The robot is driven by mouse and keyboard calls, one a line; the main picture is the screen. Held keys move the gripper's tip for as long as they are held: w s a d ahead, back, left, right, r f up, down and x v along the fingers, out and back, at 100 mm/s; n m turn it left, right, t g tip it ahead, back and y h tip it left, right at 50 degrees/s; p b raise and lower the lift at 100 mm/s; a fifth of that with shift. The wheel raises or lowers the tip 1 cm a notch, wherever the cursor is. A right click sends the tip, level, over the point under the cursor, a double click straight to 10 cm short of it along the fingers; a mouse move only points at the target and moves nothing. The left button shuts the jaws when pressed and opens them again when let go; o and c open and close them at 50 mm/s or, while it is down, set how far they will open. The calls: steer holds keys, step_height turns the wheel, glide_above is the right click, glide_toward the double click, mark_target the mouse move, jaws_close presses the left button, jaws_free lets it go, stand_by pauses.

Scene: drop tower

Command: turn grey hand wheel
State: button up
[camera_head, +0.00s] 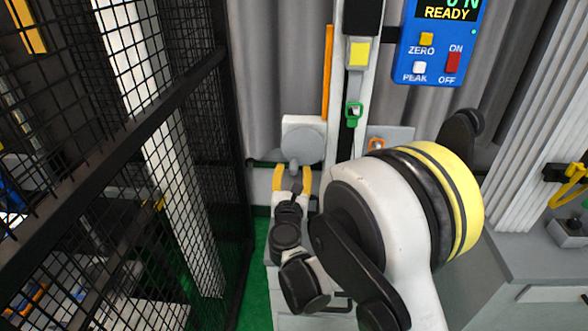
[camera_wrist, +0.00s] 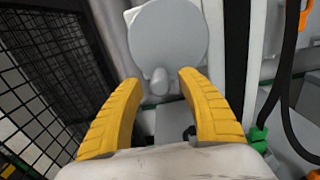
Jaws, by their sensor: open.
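The grey hand wheel (camera_head: 301,144) is a round grey disc on a pale mount, with a stubby grey knob at its lower edge. It also shows at the top middle of the wrist view (camera_wrist: 167,45), with its knob (camera_wrist: 159,80) pointing toward the camera. My gripper (camera_head: 292,172) has yellow fingers and is open just below the wheel. In the wrist view the fingers (camera_wrist: 160,77) stand to the left and right of the knob, with a gap on both sides. I cannot tell from these views how deep the knob sits between them.
A black mesh fence (camera_head: 180,110) runs close along the left. A blue control box (camera_head: 440,40) reading READY hangs at the upper right. A white column with a green clip (camera_head: 353,114) stands right of the wheel. A grey cabinet (camera_head: 520,235) is at the right.

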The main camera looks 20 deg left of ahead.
steer(key=shift+x, duration=1)
jaws_close()
steer(key=shift+d+n, duration=0.15)
steer(key=shift+n, duration=0.15)
